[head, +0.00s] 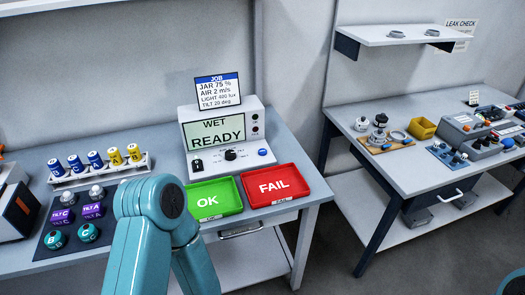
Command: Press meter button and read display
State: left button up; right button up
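The meter (226,141) is a white box standing on the left bench. Its display (216,132) reads "WET" and "READY". Its sloped front panel has a black dial (231,155) in the middle, a blue button (262,152) at the right and a dark switch or socket (197,165) at the left. A teal arm of mine rises at the bottom centre, below and left of the meter, with its upper joint in front of the bench. No gripper fingers show, and nothing is seen touching the meter.
A green OK tray (232,208) and a red FAIL tray (301,192) lie in front of the meter. A job card (218,89) stands on top of it. Coloured cells (95,160) and a dark sensor mat (46,243) are left. A second bench (399,176) is right.

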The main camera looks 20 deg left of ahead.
pick_arm(q)
grip_shut()
dwell(1.6)
